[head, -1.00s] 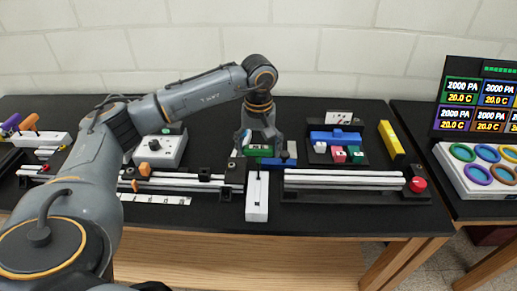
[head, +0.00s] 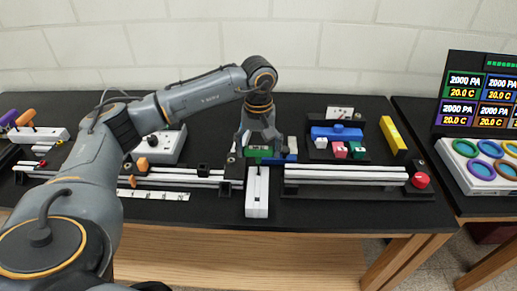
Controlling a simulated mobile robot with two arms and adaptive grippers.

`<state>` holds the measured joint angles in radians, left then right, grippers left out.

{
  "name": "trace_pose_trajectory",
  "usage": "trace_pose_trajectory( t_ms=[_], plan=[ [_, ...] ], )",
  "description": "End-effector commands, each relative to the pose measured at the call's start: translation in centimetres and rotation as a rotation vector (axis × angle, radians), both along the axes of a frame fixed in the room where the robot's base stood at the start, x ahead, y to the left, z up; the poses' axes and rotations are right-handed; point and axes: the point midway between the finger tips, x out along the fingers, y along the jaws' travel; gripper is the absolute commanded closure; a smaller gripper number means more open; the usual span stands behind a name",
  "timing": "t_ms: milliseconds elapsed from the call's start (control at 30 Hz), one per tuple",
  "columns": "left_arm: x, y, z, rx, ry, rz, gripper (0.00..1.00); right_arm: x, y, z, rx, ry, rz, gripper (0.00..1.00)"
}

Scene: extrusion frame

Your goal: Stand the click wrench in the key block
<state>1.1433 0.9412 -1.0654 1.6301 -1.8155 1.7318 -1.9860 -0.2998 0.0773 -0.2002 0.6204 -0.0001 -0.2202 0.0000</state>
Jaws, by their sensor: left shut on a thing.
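My left gripper (head: 262,149) points down over the far end of the white upright rail in the middle of the bench. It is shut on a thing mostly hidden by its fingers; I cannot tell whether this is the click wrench. A green piece (head: 258,152) shows at the fingers and a blue piece (head: 280,158) just to their right. A white block (head: 40,134), which looks like the key block, is at the far left, with a purple and an orange handle standing in it. My right gripper is not in view.
White rails (head: 345,172) lie right of the middle, with a red knob (head: 420,180) at their end. Behind are a holder with blue, pink and green parts (head: 337,133) and a yellow bar (head: 393,134).

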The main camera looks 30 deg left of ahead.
Motion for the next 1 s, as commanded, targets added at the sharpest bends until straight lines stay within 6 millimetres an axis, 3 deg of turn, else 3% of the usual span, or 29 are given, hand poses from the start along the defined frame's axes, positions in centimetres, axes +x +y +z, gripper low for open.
trace_pose_trajectory(
  t_ms=[600, 900, 933, 1000],
  plan=[
    [0.0, 0.0, -2.0, 0.0, 0.0, 0.0, 0.65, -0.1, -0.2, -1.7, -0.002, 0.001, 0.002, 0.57],
    [0.0, 0.0, -2.0, 0.0, 0.0, 0.0, 0.65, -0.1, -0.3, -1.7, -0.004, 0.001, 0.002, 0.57],
    [0.0, 0.0, -2.0, 0.0, 0.0, 0.0, 0.19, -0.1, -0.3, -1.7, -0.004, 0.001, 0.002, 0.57],
    [0.0, 0.0, -2.0, 0.0, 0.0, 0.0, 0.04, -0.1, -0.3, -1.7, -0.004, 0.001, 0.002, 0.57]
  ],
)
